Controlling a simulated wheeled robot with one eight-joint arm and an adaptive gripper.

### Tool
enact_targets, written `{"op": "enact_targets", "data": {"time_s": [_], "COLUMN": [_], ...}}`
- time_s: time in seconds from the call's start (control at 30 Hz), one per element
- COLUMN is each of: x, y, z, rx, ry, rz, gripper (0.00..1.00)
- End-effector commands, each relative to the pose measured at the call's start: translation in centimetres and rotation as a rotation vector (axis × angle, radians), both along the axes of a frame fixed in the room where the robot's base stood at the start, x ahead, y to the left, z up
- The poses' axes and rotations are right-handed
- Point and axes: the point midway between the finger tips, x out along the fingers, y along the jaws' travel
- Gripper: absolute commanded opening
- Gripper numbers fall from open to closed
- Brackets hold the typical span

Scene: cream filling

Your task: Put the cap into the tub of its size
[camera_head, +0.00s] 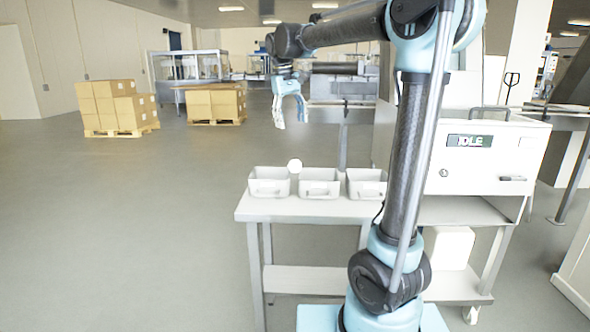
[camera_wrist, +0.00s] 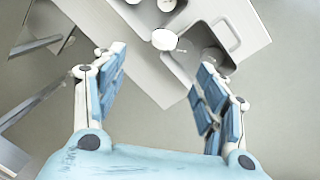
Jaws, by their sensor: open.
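A small round white cap (camera_head: 295,166) shows by the back of the left tub (camera_head: 269,189) and middle tub (camera_head: 319,190). It also appears as a pale disc (camera_wrist: 164,40) in the wrist view, at a tub's rim. I cannot tell what it rests on. A third similar tub (camera_head: 366,190) stands at the right of the row, and my arm partly covers its right side. My gripper (camera_head: 292,118) is open and empty, pointing down above the cap and the left tubs. In the wrist view its fingers (camera_wrist: 161,65) are spread apart, with the cap beyond the gap between them.
The tubs stand on a light table (camera_head: 300,211). A white machine (camera_head: 470,160) with a display reading IDLE stands at the right. Boxes on pallets (camera_head: 118,108) are far back on the left. The floor left of the table is clear.

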Motion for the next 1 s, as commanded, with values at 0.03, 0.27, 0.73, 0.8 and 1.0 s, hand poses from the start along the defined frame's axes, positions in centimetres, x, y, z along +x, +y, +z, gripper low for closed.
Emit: {"op": "enact_targets", "data": {"time_s": [0.03,0.27,0.73,0.8,1.0], "x": [0.2,0.5,1.1,1.2,1.2], "y": [0.3,0.0,-1.0,-1.1,-1.2], "z": [0.0,-2.9,-10.7,-11.3,-12.3], "rx": [-0.002,-0.002,-0.002,-0.002,-0.002], "ry": [0.001,0.001,0.001,0.001,0.001], "rz": [0.004,0.005,0.003,0.004,0.004], "gripper": [0.66,0.66,0.66,0.66,0.66]}}
